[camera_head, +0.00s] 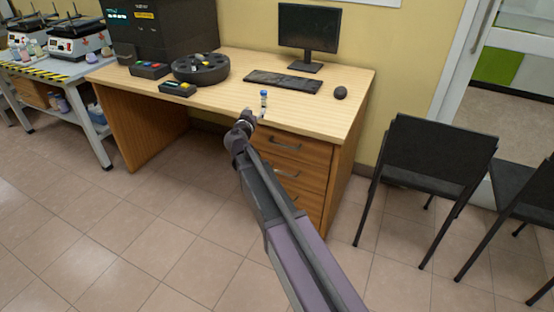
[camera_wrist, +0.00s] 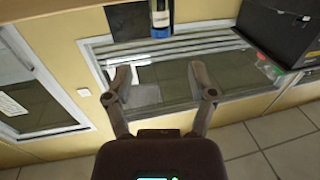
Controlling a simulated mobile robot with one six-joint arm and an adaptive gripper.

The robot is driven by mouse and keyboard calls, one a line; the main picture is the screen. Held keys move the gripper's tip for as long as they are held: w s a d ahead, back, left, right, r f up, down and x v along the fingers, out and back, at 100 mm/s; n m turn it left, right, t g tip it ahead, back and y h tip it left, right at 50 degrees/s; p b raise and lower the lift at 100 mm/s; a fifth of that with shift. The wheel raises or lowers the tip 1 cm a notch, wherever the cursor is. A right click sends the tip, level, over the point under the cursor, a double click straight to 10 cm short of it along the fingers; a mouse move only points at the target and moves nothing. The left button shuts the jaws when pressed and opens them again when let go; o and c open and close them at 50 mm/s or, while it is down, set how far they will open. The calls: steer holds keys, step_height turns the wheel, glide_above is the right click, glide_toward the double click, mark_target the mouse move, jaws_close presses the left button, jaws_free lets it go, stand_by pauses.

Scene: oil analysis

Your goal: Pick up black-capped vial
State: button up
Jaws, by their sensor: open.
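A small vial (camera_head: 263,103) with a blue top and a pale lower part stands upright near the front edge of the wooden desk. A vial also shows at the top of the wrist view (camera_wrist: 160,16), which looks upside down, with its blue end lowest. No black cap is clear in either view. My gripper (camera_head: 246,117) is at the desk's front edge, just left of and nearer than the vial. In the wrist view its two fingers (camera_wrist: 162,78) are spread with nothing between them, and the vial lies beyond them.
The desk (camera_head: 225,98) also holds a keyboard (camera_head: 283,81), mouse (camera_head: 340,92), monitor (camera_head: 309,28), black round carousel (camera_head: 200,68) and small button boxes (camera_head: 178,88). Drawers (camera_head: 285,170) are below the front edge. Black chairs (camera_head: 430,150) stand at the right. The desk around the vial is clear.

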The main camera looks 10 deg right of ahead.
steer(key=s+d+f+g, duration=0.1)
steer(key=s+d, duration=0.1)
steer(key=s+d+f+m+g+h, duration=0.1)
steer(key=s+d+f+g, duration=0.1)
steer(key=d, duration=0.1)
steer(key=s+d+f+g, duration=0.1)
steer(key=s+d+f, duration=0.1)
steer(key=s, duration=0.1)
steer(key=shift+s+d+g+h, duration=0.1)
steer(key=shift+d+g+h, duration=0.25)
steer(key=shift+g+h, duration=0.05)
steer(key=s+d+f+n+g+y, duration=0.1)
steer(key=s+d+f+g+y, duration=0.1)
steer(key=s+f+g, duration=0.5)
steer(key=s+d+f+n+g+y, duration=0.1)
steer(key=s+d+f+g+y, duration=0.3)
steer(key=s, duration=0.8)
steer(key=s+a+f+n+y, duration=0.2)
steer(key=s+a, duration=0.4)
steer(key=s, duration=0.3)
steer(key=shift+a+f+n+g+y, duration=0.3)
steer(key=shift+n+y, duration=0.3)
steer(key=shift+n, duration=0.3)
steer(key=shift+s, duration=0.1)
steer(key=shift+c, duration=1)
step_height(320, 180, up, 31)
steer(key=p, duration=3.1)
